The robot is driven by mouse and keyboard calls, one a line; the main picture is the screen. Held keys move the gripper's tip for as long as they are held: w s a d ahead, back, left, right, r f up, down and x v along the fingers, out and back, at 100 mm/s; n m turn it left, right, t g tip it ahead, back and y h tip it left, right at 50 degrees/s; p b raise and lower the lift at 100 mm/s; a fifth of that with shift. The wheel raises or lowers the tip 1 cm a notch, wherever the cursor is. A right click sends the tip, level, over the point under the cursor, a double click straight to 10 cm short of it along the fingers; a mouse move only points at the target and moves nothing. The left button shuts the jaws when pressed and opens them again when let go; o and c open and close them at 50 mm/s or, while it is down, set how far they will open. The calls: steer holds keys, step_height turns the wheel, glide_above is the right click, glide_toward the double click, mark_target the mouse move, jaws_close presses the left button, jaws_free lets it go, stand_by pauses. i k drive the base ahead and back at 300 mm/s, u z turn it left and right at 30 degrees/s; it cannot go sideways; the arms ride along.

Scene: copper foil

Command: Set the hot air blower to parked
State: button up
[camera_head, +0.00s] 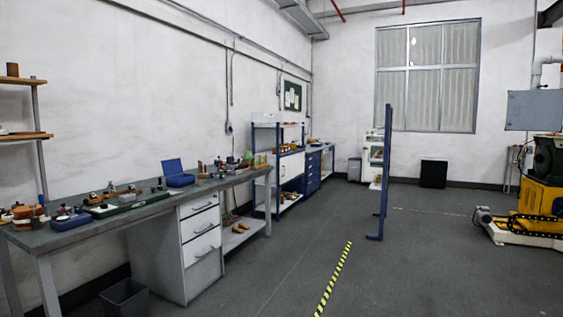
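I cannot make out a hot air blower for certain in the head view. Many small tools and parts lie on the long workbench (112,220) at the left, too small to tell apart. A blue open case (178,180) stands among them at the wall side. My gripper and arm are not in view.
A grey bin (124,298) stands on the floor by the bench. Blue-framed shelving (275,165) and a blue drawer cabinet (313,172) follow along the wall. A thin blue upright panel (386,170) stands mid-room. Yellow machinery (540,200) is at right. The central floor is clear.

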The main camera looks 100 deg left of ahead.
mark_target(217, 162)
steer(key=u, duration=0.8)
steer(key=k, duration=1.05)
steer(key=u, duration=1.45)
steer(key=i, duration=0.95)
steer(key=u, duration=1.5)
steer(key=i, duration=1.85)
steer(key=u, duration=0.25)
steer(key=i, duration=2.65)
steer(key=z, duration=1)
steer(key=k, duration=0.65)
steer(key=z, duration=1)
steer(key=i, duration=0.95)
steer(key=z, duration=0.2)
